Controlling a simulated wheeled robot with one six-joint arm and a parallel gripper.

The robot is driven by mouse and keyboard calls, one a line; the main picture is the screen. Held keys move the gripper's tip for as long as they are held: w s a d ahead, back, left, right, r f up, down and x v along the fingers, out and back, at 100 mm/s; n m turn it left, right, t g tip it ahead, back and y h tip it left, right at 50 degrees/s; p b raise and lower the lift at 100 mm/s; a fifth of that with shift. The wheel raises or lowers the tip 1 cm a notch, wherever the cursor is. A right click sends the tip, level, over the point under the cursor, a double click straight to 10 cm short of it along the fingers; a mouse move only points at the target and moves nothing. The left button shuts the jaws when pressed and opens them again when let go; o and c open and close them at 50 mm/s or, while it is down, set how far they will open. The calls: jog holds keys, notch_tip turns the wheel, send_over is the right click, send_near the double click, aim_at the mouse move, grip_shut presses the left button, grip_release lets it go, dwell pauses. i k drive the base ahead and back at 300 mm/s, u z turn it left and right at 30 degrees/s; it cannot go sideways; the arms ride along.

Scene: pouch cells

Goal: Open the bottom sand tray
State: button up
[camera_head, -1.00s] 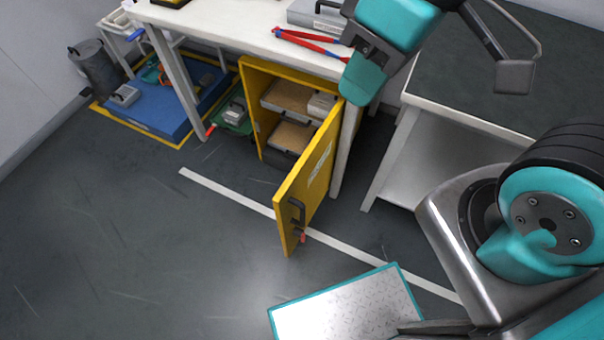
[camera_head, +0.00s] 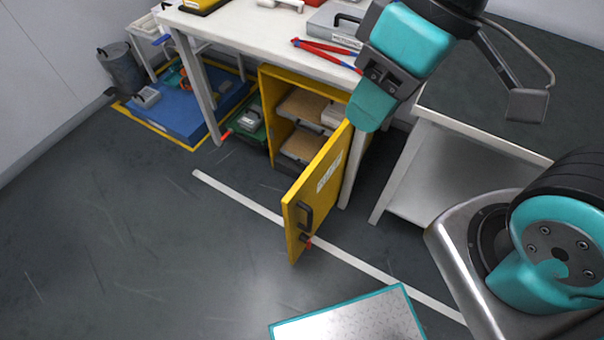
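A yellow cabinet (camera_head: 263,95) stands under the white workbench with its door (camera_head: 318,190) swung open toward me. The door has a dark handle (camera_head: 305,214). Inside are two trays with tan, sand-like tops, one above the other. The bottom sand tray (camera_head: 298,147) sits low in the cabinet, its right part hidden behind the door. The upper tray (camera_head: 300,104) has a light grey block on its right side.
Open floor lies front left.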

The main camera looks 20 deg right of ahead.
aim_at(301, 146)
jog(key=k, duration=0.4)
jog(key=u, duration=1.35)
jog(key=i, duration=3.3)
jog(key=z, duration=3.5)
